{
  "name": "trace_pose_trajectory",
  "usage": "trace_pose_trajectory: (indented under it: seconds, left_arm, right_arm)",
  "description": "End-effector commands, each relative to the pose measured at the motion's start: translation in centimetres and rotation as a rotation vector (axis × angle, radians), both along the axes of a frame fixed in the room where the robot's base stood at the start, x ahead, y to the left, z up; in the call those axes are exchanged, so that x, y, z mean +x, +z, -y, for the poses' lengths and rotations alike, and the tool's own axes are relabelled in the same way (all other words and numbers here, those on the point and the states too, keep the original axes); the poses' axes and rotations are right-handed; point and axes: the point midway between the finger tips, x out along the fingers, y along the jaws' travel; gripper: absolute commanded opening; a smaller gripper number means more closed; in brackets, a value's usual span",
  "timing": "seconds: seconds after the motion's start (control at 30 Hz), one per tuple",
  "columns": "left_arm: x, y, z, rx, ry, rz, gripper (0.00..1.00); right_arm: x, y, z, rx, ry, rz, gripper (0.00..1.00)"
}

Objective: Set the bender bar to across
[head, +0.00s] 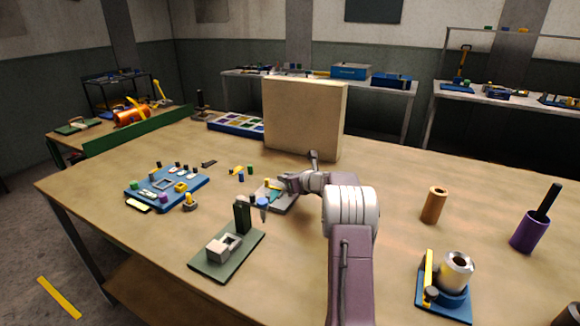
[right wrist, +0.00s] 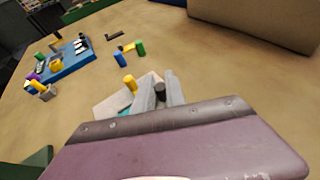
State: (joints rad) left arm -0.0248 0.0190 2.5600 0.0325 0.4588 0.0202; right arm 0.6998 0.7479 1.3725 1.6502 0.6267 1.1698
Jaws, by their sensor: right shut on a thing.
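The bender is a light grey plate (head: 285,205) near the middle of the table, with a yellow peg and a teal part on it. In the right wrist view its plate (right wrist: 108,105) shows beside my fingers, with the yellow peg (right wrist: 130,84) standing to their left. My right gripper (head: 283,184) reaches over the bender from the right. In the right wrist view its fingers (right wrist: 166,90) are shut around a dark round knob (right wrist: 160,91), which seems to belong to the bender bar. The rest of the bar is mostly hidden, so its angle is unclear. My left gripper is not in view.
A green base with a grey block (head: 225,248) stands in front of the bender. A blue board (head: 150,186) with small parts lies left. A tall beige block (head: 303,118) stands behind. A blue fixture (head: 445,300), brown cylinder (head: 434,205) and purple cup (head: 529,232) stand right.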

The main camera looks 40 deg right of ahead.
Motion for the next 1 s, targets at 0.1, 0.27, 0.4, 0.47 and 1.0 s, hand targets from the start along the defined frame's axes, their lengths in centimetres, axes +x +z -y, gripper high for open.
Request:
trace_pose_trajectory:
  seconds: [0.1,0.27,0.4,0.47,1.0]
  left_arm:
    - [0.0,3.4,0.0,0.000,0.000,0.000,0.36]
    - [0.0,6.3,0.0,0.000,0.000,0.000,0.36]
    - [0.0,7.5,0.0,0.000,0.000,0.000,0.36]
    - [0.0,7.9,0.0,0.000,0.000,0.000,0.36]
    - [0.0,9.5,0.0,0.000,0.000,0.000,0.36]
  right_arm:
    - [0.1,0.9,-0.4,0.003,0.108,-0.003,0.00]
    - [0.2,0.8,-1.2,0.001,0.261,-0.002,0.00]
    - [0.3,0.4,-1.8,0.000,0.363,-0.001,0.00]
    - [0.3,0.3,-1.9,0.000,0.393,-0.001,0.00]
    - [0.2,0.0,-2.7,-0.001,0.540,0.000,0.00]
